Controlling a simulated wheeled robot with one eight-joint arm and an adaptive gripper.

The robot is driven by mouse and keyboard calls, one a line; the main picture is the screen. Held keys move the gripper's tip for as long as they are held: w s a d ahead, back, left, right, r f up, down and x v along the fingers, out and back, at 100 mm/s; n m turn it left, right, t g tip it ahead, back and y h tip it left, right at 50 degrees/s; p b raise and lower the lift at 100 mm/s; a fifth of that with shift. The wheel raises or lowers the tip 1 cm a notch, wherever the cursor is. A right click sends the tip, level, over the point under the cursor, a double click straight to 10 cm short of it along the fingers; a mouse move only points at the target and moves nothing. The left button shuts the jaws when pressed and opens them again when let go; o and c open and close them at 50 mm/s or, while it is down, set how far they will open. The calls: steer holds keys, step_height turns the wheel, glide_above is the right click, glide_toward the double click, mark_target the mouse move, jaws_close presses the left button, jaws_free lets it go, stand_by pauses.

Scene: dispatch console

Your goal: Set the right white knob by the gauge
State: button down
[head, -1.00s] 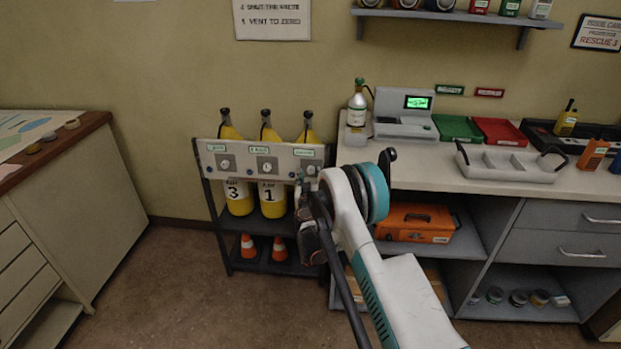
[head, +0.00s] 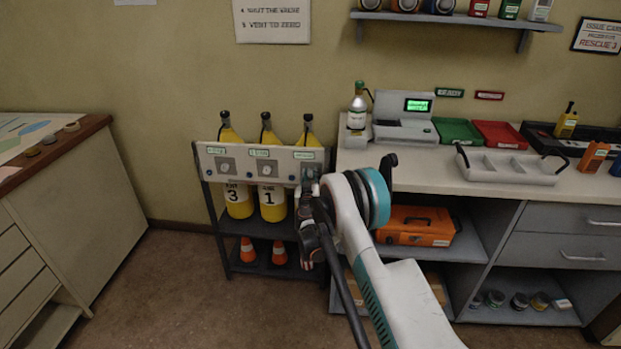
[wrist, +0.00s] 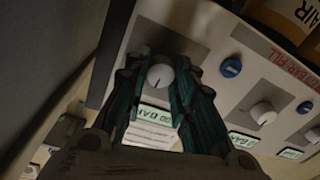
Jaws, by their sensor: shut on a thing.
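The white panel (head: 240,161) stands in front of yellow cylinders and carries a row of knobs and small green displays. My gripper (head: 308,179) is at its right end and covers the right knob in the head view. In the wrist view my gripper (wrist: 157,76) has its two green-black fingers on either side of the right white knob (wrist: 160,77), shut on it. A dark mark shows on the knob face. The green gauge display (wrist: 153,113) beside it is partly hidden by the fingers; its reading is hard to make out.
Another white knob (wrist: 263,113) with its own display (wrist: 243,140) lies to the right in the wrist view, near blue round caps (wrist: 230,68). Yellow cylinders (head: 238,200) stand behind the panel. The counter (head: 420,165) is close on the right.

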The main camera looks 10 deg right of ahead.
steer(key=shift+n, duration=0.3)
steer(key=n, duration=0.5)
steer(key=shift+n, duration=0.3)
steer(key=n, duration=0.5)
steer(key=shift+a+g, duration=0.1)
steer(key=shift+g, duration=0.2)
steer(key=shift+n, duration=0.3)
steer(key=c, duration=1.3)
jaws_free()
steer(key=v, duration=1.2)
steer(key=shift+a, duration=0.1)
